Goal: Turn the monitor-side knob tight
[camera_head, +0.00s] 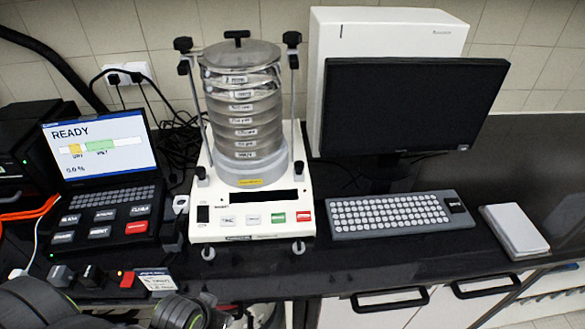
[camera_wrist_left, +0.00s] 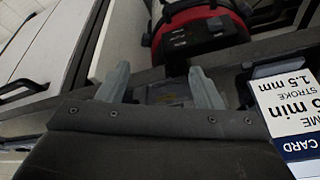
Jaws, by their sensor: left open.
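The sieve shaker (camera_head: 250,215) stands on the dark bench with a lidded stack of round sieves (camera_head: 243,110) between two upright rods. The monitor-side knob (camera_head: 291,38) is black and sits at the top of the right rod, beside the lid. A matching black knob (camera_head: 182,44) tops the left rod. Whether either knob is tight cannot be seen. My left gripper (camera_wrist_left: 160,88) shows in the left wrist view with its two fingers apart and nothing between them. It is near a printed card (camera_wrist_left: 290,105), away from the shaker. My right gripper is not in view.
The monitor (camera_head: 410,105) stands right of the shaker, before a white case (camera_head: 335,30). A keyboard (camera_head: 390,213) lies in front. A console (camera_head: 100,160) reading READY stands left. Small items and the card (camera_head: 156,281) lie at the front left edge. A red and black object (camera_wrist_left: 200,30) lies below.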

